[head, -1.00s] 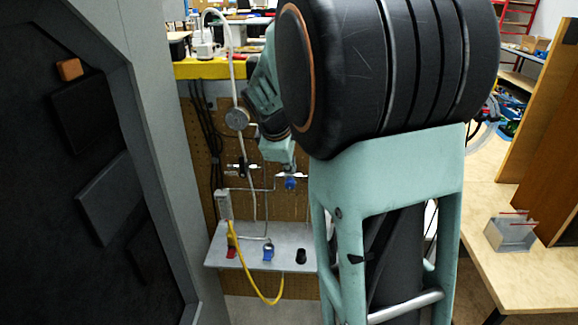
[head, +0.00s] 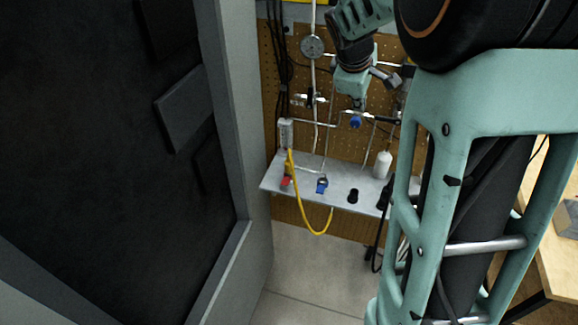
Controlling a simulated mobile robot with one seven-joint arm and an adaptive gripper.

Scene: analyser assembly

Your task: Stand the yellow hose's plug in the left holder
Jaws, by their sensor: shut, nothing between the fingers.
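The yellow hose (head: 310,226) hangs in a loop over the front of the grey metal shelf (head: 338,188). Its left end rises to a grey block (head: 286,132) at the back left; its other end goes up to the shelf's front edge. I cannot make out its plug clearly. On the shelf, from the left, stand a red holder (head: 286,182), a blue one (head: 322,185) and a black one (head: 353,196). My gripper (head: 358,103) is small and partly hidden below its teal wrist, above the shelf near a blue valve knob (head: 355,122). It is shut and empty.
Behind the shelf is a pegboard (head: 272,80) with thin pipes and a round gauge (head: 312,46). A white bottle (head: 382,164) stands at the right of the shelf. A grey cabinet wall (head: 240,120) rises at the left. My arm covers the right side.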

